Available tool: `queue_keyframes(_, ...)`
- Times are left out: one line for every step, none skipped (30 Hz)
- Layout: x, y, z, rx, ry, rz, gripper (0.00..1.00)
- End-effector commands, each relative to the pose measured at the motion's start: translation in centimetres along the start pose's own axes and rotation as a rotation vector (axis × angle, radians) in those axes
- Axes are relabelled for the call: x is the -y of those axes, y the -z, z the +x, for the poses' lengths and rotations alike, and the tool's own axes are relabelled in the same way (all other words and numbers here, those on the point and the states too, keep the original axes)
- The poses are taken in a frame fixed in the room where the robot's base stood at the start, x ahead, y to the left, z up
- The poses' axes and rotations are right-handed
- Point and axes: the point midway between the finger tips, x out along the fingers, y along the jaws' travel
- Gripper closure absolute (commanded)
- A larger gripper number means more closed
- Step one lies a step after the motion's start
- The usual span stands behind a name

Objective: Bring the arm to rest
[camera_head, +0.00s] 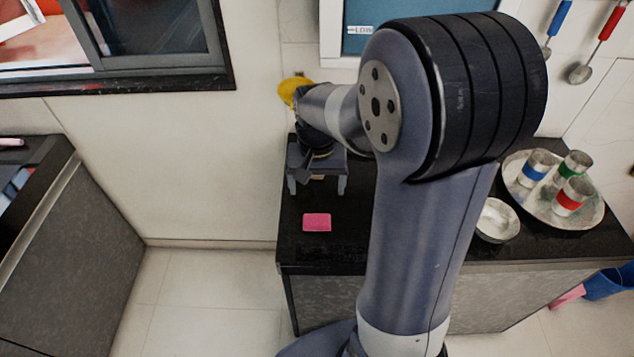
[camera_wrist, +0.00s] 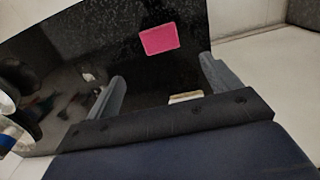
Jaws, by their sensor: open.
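My arm reaches over the black counter (camera_head: 345,240) in the head view, its large upper joint covering the middle of the picture. My gripper (camera_head: 317,188) points down above the counter's left part, its two grey fingers apart. In the wrist view, my gripper (camera_wrist: 163,82) also shows its fingers spread wide, with nothing clasped between them. A small pale piece (camera_wrist: 185,97) shows near the gripper's base there; I cannot tell what it is. A pink sponge (camera_head: 317,222) lies flat on the counter, just in front of the gripper; it also shows in the wrist view (camera_wrist: 160,38).
A round metal tray (camera_head: 593,219) with several banded cups stands at the counter's right, beside a small bowl (camera_head: 497,221). A yellow object (camera_head: 292,88) shows behind my wrist, partly hidden. Two ladles hang on the wall. Floor is clear left of the counter.

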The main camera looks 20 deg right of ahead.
Motion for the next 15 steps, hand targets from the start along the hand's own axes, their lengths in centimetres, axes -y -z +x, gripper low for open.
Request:
queue_keyframes(0.0,0.0,-0.1,0.000,0.000,0.000,0.16)
queue_keyframes(0.0,0.0,-0.1,0.000,0.000,0.000,0.16)
queue_keyframes(0.0,0.0,0.0,0.000,0.000,0.000,0.16)
queue_keyframes(0.0,0.0,0.0,0.000,0.000,0.000,0.16)
queue_keyframes(0.0,0.0,0.0,0.000,0.000,0.000,0.16)
queue_keyframes(0.0,0.0,0.0,0.000,0.000,0.000,0.16)
queue_keyframes(0.0,0.0,0.0,0.000,0.000,0.000,0.16)
queue_keyframes(0.0,0.0,0.0,0.000,0.000,0.000,0.16)
queue_keyframes(0.0,0.0,0.1,0.001,0.000,0.000,0.16)
queue_keyframes(0.0,0.0,0.2,0.001,-0.001,0.000,0.16)
queue_keyframes(0.0,0.0,0.4,0.002,-0.001,0.000,0.16)
queue_keyframes(0.0,-0.1,0.7,0.004,-0.001,0.000,0.16)
queue_keyframes(0.0,-0.1,1.0,0.004,-0.001,0.000,0.16)
queue_keyframes(0.0,-0.1,1.4,0.004,-0.001,0.000,0.16)
queue_keyframes(0.0,-0.1,2.0,0.005,-0.002,0.000,0.16)
